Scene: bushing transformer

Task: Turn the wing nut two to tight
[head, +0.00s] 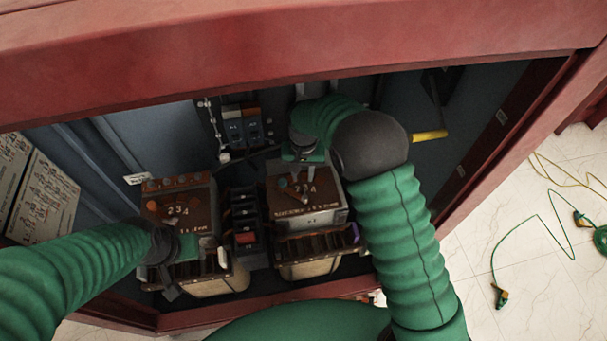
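Two brown-topped transformer units stand inside the red cabinet, a left unit (178,205) and a right unit (300,205), each with pale numbers on top. A small light bluish part (283,182) is on the right unit's top, and it may be a wing nut; its exact shape is too small to tell. My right gripper (303,156) is just above the back edge of the right unit, its fingers partly hidden by its own wrist. My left gripper (172,282) is low at the front left of the left unit, apart from the numbered top. Neither gripper's finger gap shows clearly.
The red cabinet frame (300,45) crosses the top and right. Dark switch blocks (243,218) sit between the units. Breakers (243,128) are on the back wall, and a yellow handle (429,136) is at right. Green cables (540,235) lie on the tiled floor outside.

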